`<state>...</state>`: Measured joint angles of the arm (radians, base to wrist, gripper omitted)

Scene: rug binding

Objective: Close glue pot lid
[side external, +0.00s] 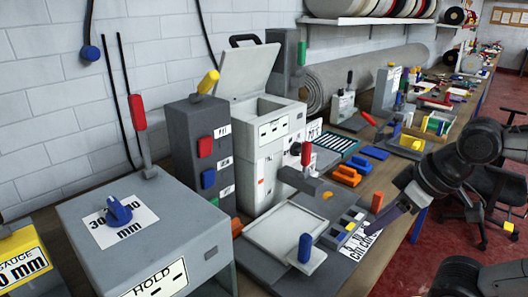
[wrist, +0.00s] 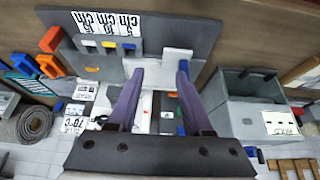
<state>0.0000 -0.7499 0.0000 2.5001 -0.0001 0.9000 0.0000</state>
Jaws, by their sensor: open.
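A grey box-shaped pot (side external: 268,132), which looks like the glue pot, stands against the wall in the side view. Its grey lid (side external: 248,72) is raised and leans back, with a black handle at the top, so the opening shows. My gripper (side external: 372,228) is to the right of the pot and nearer the camera, low over the bench edge and apart from the lid. In the wrist view my gripper (wrist: 161,70) has its two purple fingers apart with nothing clearly held between them. I cannot tell whether the pot shows in the wrist view.
A dark grey switch tower (side external: 200,150) with a yellow lever stands left of the pot. A red-handled clamp (side external: 305,160) and a pale tray (side external: 285,232) with a blue handle stand in front. A large grey box (side external: 150,235) fills the left foreground.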

